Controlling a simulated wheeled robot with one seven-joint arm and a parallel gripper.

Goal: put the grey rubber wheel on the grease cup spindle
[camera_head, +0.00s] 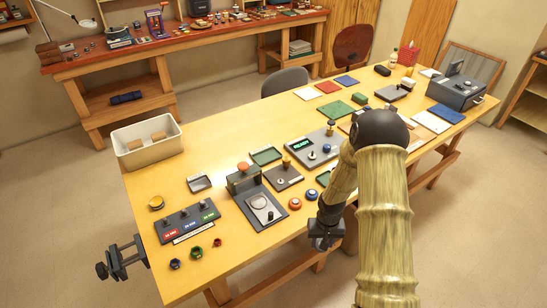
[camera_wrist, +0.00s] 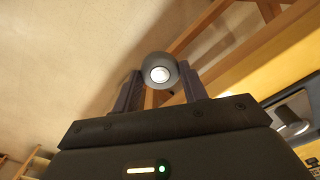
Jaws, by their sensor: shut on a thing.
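My gripper (camera_head: 323,242) hangs near the front edge of the table, with my arm reaching in from the lower right. In the wrist view its two dark fingers are shut on a round grey wheel (camera_wrist: 147,62) with a bright white centre. The held wheel cannot be made out in the head view. The grease cup spindle is not certain; a brass-coloured cup-like piece (camera_head: 286,162) stands on a small dark plate (camera_head: 291,183), up and left of my gripper and apart from it.
A grey device with a green READY display (camera_head: 301,145) lies behind my gripper. A cream bin (camera_head: 128,158) is at the far-left edge.

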